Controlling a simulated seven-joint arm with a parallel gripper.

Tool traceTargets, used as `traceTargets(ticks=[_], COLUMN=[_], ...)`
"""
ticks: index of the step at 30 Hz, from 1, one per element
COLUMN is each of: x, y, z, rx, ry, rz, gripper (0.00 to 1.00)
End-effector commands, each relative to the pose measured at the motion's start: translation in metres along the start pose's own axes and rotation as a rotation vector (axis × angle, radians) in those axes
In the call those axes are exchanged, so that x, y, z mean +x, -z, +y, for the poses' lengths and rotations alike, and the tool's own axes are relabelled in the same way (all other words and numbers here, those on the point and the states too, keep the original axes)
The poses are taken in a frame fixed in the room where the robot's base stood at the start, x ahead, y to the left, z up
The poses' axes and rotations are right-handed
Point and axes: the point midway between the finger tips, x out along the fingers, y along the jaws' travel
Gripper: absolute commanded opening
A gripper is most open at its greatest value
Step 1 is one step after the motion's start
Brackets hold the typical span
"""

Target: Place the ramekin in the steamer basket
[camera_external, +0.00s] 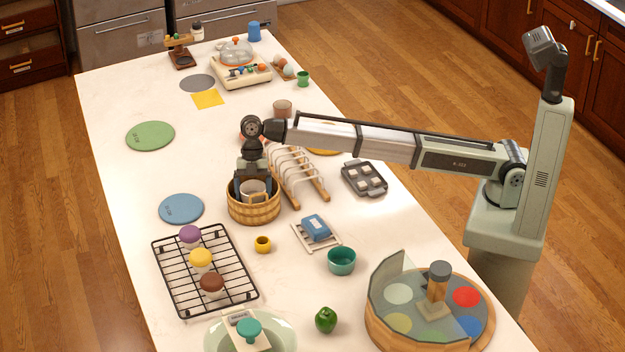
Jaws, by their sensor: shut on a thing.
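The steamer basket (254,213) is a round, banded wooden tub near the middle of the counter. My gripper (253,188) points down over it, with its fingers at the basket's opening. It is shut on the ramekin (253,190), a small pale cup that sits within the basket's rim as seen from here. Whether the ramekin touches the basket's floor is hidden by the front wall.
A wooden rack with white wire loops (300,178) stands close to the basket's right. A black wire rack (207,284) with several capped cups lies front left. A small yellow cup (263,244) and a blue trivet (181,208) are nearby. The left-middle counter is mostly clear.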

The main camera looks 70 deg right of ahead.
Motion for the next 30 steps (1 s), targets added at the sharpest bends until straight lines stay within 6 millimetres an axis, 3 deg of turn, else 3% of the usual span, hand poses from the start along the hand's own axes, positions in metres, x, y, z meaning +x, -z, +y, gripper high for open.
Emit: traceTargets(ticks=[10,11,13,23,30], x=[0.002,0.002,0.002,-0.002,-0.033], y=[-0.001,-0.001,-0.001,0.001,0.001], z=[0.0,0.0,0.0,0.0,0.001], rx=[0.0,0.0,0.0,0.0,0.0], ry=[0.0,0.0,0.0,-0.001,-0.003], rz=[0.0,0.0,0.0,0.0,0.0], gripper=[0.55,0.92,0.99,1.0,1.0])
